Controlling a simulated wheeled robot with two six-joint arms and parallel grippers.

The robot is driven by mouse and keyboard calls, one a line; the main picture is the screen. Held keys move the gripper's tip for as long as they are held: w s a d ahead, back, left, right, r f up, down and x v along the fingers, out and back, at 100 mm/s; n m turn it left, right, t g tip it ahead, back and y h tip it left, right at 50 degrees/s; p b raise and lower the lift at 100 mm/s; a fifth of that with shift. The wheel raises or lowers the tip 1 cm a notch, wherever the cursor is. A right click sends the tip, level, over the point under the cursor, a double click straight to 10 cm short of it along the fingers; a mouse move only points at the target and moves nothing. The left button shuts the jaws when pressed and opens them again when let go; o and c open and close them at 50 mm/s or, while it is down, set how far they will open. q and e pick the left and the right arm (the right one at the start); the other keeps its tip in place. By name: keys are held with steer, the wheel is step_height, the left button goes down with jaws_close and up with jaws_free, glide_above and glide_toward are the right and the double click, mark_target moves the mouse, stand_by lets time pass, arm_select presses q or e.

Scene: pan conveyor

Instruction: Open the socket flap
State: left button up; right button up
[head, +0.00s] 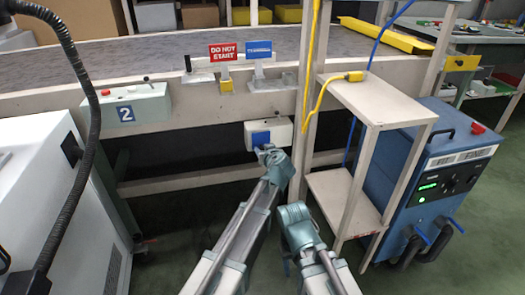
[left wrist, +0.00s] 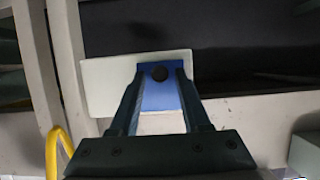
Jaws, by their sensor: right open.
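The socket box (head: 284,130) is a white block on the conveyor's side, with a blue flap (head: 260,139) on its front. My left gripper (head: 264,152) is right at the flap and covers part of it. In the left wrist view, the blue flap (left wrist: 161,98) lies between my two left fingers (left wrist: 160,80), with a dark round spot near their tips. The fingers stand apart, one on each side of the flap; whether they press on it I cannot tell. My right gripper (head: 288,264) is low at the bottom centre, open and away from the box.
A control box marked 2 (head: 125,104) is to the left. A red "do not start" sign (head: 236,51) stands on the conveyor edge. A wooden shelf post and a yellow cable (head: 322,92) are close right of the socket box. A blue machine (head: 425,175) stands further right.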

arm_select(q)
jaws_close()
stand_by(1.2)
